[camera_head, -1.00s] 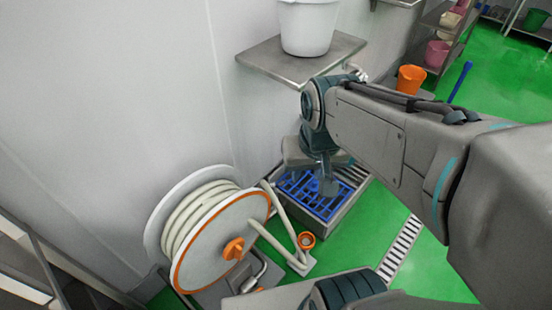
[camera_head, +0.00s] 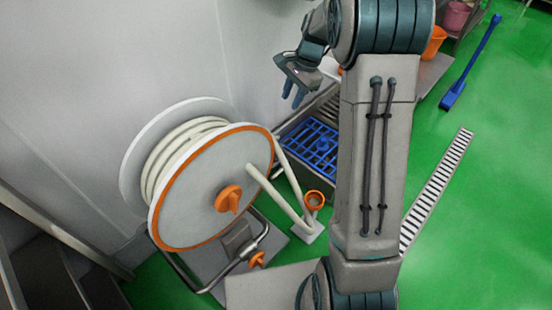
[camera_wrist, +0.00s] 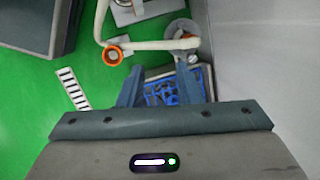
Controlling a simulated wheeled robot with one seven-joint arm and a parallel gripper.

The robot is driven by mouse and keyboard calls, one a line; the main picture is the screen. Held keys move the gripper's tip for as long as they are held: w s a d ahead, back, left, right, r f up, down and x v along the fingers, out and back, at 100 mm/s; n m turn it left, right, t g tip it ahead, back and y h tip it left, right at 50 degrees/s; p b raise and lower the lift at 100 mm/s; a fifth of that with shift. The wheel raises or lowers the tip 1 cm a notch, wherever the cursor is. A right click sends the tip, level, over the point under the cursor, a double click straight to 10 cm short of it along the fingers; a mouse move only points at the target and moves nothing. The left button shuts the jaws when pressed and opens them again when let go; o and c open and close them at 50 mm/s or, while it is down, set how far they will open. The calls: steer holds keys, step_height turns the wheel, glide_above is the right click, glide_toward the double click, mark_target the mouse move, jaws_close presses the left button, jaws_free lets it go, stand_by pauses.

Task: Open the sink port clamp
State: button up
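My gripper (camera_head: 293,94) hangs above the floor sink, near the wall. In the wrist view its two blue fingers (camera_wrist: 160,68) are spread apart with nothing between them. The floor sink (camera_head: 285,127) has a blue grate (camera_head: 318,141), which also shows between and beyond the fingers in the wrist view (camera_wrist: 172,92). A grey round fitting (camera_wrist: 182,30) lies just beyond the right finger, with a pale hose by it. It may be the sink port clamp, but I cannot tell its state. No clamp is clearly visible in the head view.
A hose reel (camera_head: 215,190) with an orange rim and knob stands left of the sink. Its pale hose (camera_head: 280,200) runs down near an orange ring (camera_head: 314,200). A drain strip (camera_head: 437,190) and a blue-handled tool (camera_head: 470,65) lie on open green floor.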

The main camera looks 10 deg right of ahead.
mark_target(276, 152)
steer(key=w+d+f+m+b, duration=0.1)
steer(key=w+f+m+b, duration=0.15)
steer(key=f, duration=0.45)
steer(key=w+d+f+m+y+b, duration=0.1)
steer(key=w+f+b, duration=0.2)
steer(key=f, duration=0.4)
steer(key=w+d+f+m+b, duration=0.1)
steer(key=w+f+m+b, duration=0.15)
steer(key=f, duration=0.45)
steer(key=shift+n, duration=0.4)
steer(key=b+x, duration=0.1)
steer(key=x, duration=0.3)
steer(key=b+x, duration=0.2)
steer(key=x, duration=0.3)
steer(key=a+b+x, duration=0.1)
steer(key=b+x, duration=0.1)
steer(key=x, duration=0.3)
steer(key=shift+r, duration=0.2)
jaws_close()
steer(key=shift+d, duration=0.1)
